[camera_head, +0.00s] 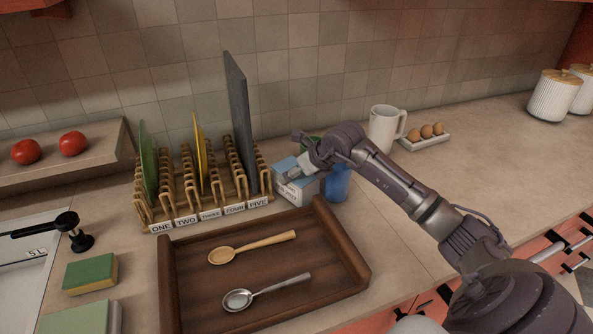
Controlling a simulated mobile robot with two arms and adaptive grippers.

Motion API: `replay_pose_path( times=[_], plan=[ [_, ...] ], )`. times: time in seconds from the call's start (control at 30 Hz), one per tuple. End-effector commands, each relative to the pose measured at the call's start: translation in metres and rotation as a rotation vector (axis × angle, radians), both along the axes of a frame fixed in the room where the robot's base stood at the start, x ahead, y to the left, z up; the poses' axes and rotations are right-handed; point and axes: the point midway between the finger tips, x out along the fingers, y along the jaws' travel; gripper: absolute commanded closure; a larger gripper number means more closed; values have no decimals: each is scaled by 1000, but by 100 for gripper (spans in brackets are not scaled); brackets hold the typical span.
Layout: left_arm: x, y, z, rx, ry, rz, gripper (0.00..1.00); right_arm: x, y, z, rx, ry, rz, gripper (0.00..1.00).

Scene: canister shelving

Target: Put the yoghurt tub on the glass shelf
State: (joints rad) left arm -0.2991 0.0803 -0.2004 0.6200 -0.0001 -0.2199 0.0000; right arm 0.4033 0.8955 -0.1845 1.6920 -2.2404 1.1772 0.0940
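I see nothing that is clearly a yoghurt tub, and no glass shelf shows. My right arm reaches in from the right, and its gripper (296,157) is just above or in front of a blue-and-white carton (293,191) on the counter, right of the rack. I cannot tell whether it touches the carton or whether its fingers are closed. A blue container (337,185) stands beside the carton, partly hidden by my arm. My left gripper is not in view.
A wooden slotted rack (176,214) holds upright boards. A brown tray (168,285) with two spoons lies in front. A white mug (383,128) and an egg holder (425,143) stand behind my arm. Sponges (90,273) lie left.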

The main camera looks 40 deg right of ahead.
Motion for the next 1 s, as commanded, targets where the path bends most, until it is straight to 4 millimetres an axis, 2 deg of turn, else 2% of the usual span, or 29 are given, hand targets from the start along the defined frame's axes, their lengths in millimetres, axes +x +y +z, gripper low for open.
replay_pose_path(
  times=[0.13,0.17,0.27,0.73,1.0],
  plan=[
    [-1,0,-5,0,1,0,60,1,0,-3,0,-4,-1,88],
    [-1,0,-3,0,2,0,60,0,0,-3,0,0,0,17],
    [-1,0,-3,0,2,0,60,0,0,-2,0,0,0,1],
    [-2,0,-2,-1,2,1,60,-3,-2,4,-2,0,-1,0],
    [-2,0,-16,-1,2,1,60,-39,-7,42,-8,-3,1,0]
  ],
)
